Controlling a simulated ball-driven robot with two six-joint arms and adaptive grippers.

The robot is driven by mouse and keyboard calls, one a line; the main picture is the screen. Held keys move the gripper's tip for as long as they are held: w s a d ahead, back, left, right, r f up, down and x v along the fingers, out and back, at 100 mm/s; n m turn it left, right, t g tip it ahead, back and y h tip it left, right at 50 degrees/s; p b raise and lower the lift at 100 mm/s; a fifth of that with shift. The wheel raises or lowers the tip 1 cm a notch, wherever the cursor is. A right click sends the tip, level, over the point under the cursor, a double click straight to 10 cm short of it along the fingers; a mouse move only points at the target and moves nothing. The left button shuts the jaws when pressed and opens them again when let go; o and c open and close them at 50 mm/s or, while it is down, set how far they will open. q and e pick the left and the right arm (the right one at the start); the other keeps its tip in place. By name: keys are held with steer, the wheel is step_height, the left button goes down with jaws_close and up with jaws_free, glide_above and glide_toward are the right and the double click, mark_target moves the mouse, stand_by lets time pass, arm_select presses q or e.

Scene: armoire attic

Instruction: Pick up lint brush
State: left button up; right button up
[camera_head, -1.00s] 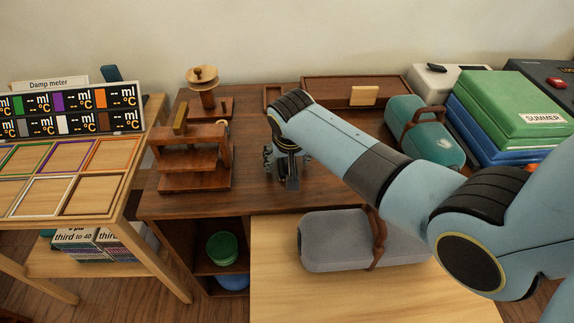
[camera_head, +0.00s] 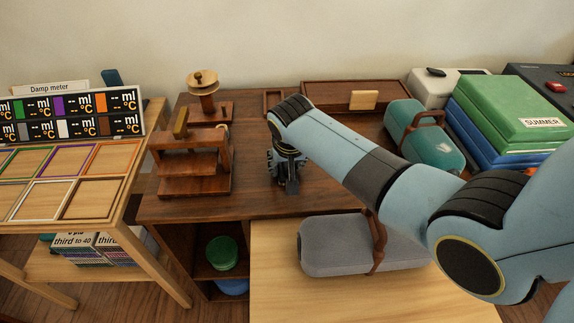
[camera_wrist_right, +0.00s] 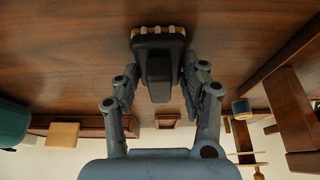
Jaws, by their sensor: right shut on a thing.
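The lint brush (camera_wrist_right: 158,52) is a dark, nearly black piece with a row of pale tips along one edge. In the right wrist view it sits between the fingers of my right gripper (camera_wrist_right: 160,80), which is shut on it. In the head view my right gripper (camera_head: 288,186) points down, low over the brown tabletop, between the wooden stepped stand and the grey case. There the brush is mostly hidden by the gripper, and I cannot tell whether it touches the table. My left gripper is not in view.
The stepped wooden stand (camera_head: 190,165) is left of my gripper. A grey case (camera_head: 335,247) lies in front to the right, a teal case (camera_head: 432,142) further right. A brown box (camera_head: 350,95) is at the back. Bare tabletop (camera_head: 250,135) lies behind the gripper.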

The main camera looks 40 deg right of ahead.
step_height(320, 180, up, 4)
steer(key=shift+d+r+p, duration=0.1)
steer(key=shift+r+p, duration=0.1)
steer(key=shift+p, duration=0.15)
steer(key=s+d+r, duration=0.1)
steer(key=d+r, duration=0.5)
steer(key=d, duration=0.5)
steer(key=shift+s+d+r, duration=0.2)
steer(key=shift+d+r, duration=0.05)
steer(key=o, duration=0.6)
steer(key=shift+c, duration=0.2)
steer(key=c, duration=0.4)
